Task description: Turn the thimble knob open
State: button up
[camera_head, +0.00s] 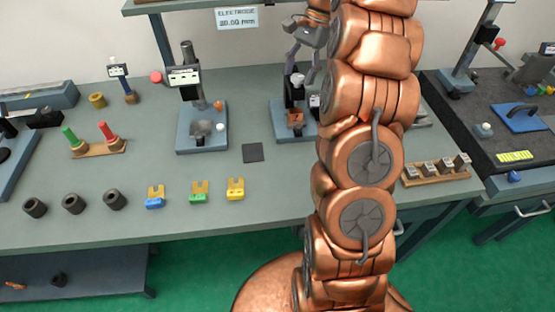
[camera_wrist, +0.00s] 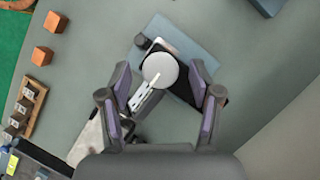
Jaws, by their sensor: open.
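A small bench device on a blue-grey base plate (camera_head: 281,122) stands just left of my arm, with a dark upright and an orange block (camera_head: 295,117). In the wrist view a round pale knob (camera_wrist: 160,70), which seems to be the thimble knob, tops this device over its blue plate (camera_wrist: 190,38). My gripper (camera_wrist: 159,73) is open, one finger on each side of the knob, with visible gaps on both sides in the picture. In the head view my gripper (camera_head: 303,58) is above the device, partly hidden by my arm. I cannot tell the height left between fingertips and knob.
A similar gauge stand (camera_head: 202,128) stands to the left. A dark square pad (camera_head: 253,152) and coloured forked blocks (camera_head: 199,191) lie on the bench. A wooden rack of metal blocks (camera_head: 436,168) is to the right.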

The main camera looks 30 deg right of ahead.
aim_at(302, 79)
jog(key=shift+s+r+m+t+p, duration=0.1)
jog(key=shift+m+t+p, duration=0.45)
jog(key=shift+m, duration=0.55)
jog(key=shift+s+m+t+p, duration=0.1)
jog(key=shift+m+t+p, duration=0.15)
jog(key=shift+m+p, duration=0.7)
jog(key=shift+m, duration=0.45)
